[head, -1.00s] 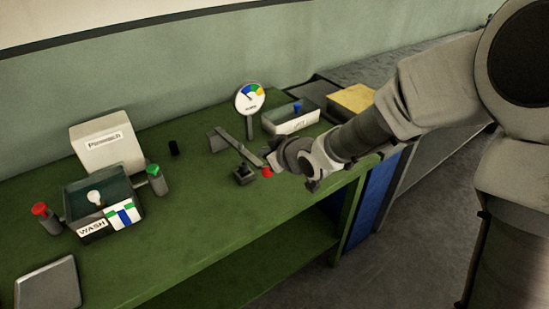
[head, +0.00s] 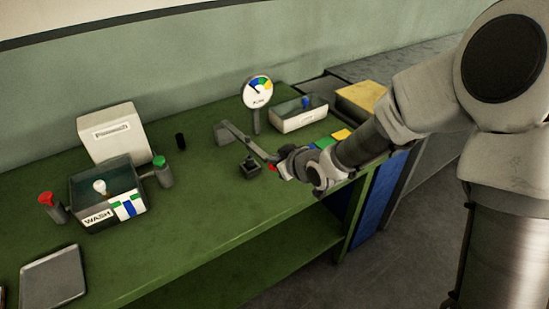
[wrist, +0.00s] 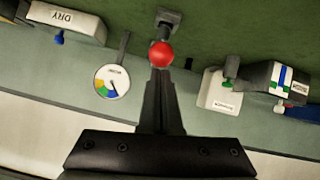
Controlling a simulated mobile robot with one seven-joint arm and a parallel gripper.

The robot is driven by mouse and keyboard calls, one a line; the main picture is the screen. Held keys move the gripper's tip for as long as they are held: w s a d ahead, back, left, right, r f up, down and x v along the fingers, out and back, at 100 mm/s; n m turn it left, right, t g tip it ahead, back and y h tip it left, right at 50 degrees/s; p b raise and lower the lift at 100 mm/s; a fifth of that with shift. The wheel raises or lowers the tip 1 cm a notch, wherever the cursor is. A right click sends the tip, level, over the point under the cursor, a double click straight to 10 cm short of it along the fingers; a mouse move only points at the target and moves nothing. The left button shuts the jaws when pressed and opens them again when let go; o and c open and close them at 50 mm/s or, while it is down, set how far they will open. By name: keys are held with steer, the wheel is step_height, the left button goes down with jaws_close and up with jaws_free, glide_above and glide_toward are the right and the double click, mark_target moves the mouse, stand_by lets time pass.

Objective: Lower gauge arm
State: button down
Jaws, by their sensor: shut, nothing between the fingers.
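The gauge arm (head: 243,139) is a thin grey bar. It runs from a grey block at the back of the green bench to a red knob (head: 271,168) at its near end. In the wrist view the red knob (wrist: 161,54) is near the middle. My gripper (head: 277,163) is shut and empty, right beside the knob; I cannot tell whether they touch. A small dark stand (head: 250,167) is by the knob end, also in the wrist view (wrist: 168,18). The round dial (head: 257,92) stands behind, its face coloured; it also shows in the wrist view (wrist: 113,82).
A white DRY tray (head: 299,117) with a blue knob stands right of the dial. The WASH box (head: 108,190), a white box (head: 109,135), and red and green knobbed posts are at left. A grey tray (head: 53,276) lies front left. The bench's front middle is clear.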

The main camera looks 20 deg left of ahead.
steer(key=f+b, duration=0.3)
steer(key=d+f+b, duration=0.1)
steer(key=f, duration=0.1)
steer(key=shift+s, duration=0.4)
steer(key=shift+f, duration=0.1)
step_height(320, 180, up, 5)
steer(key=a+p, duration=0.1)
steer(key=p, duration=0.1)
steer(key=s+f+p+v, duration=0.1)
steer(key=p+v, duration=0.1)
steer(key=v, duration=0.7)
steer(key=s+d+r+m+t+h+p, duration=0.1)
steer(key=d+r+m+h+p, duration=0.55)
steer(key=d+r, duration=0.95)
steer(key=s+d+f+m+g+h+b, duration=0.1)
steer(key=s+d+m+b, duration=0.1)
steer(key=s+d, duration=0.3)
steer(key=s+d+f+m+g+b, duration=0.1)
steer(key=s+d, duration=0.4)
steer(key=s, duration=0.8)
steer(key=shift+f+m+g+h+b, duration=0.3)
steer(key=shift+m+g, duration=0.4)
steer(key=shift+m, duration=0.45)
